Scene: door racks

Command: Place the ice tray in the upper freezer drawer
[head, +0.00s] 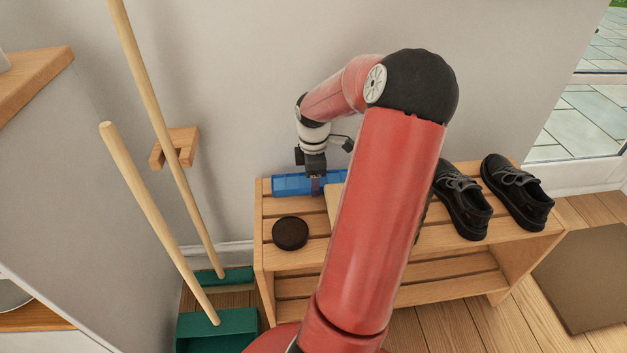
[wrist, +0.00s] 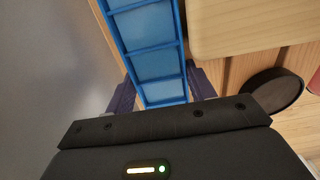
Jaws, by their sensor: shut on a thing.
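The ice tray (head: 290,184) is blue with square compartments, at the back left of the wooden shoe bench. It also shows in the wrist view (wrist: 150,42), running up from between the fingers. My gripper (head: 316,187) points down at the tray, and its dark fingers (wrist: 160,92) are shut on the tray, one on each long side. I cannot tell whether the tray touches the bench slats. No freezer or drawer is in view.
The slatted bench (head: 275,264) holds a round dark tin (head: 290,233), a pale wooden board (wrist: 235,25) beside the tray, and black shoes (head: 517,190). Two wooden poles (head: 160,220) with green ends lean at the left. A wall stands close behind the bench.

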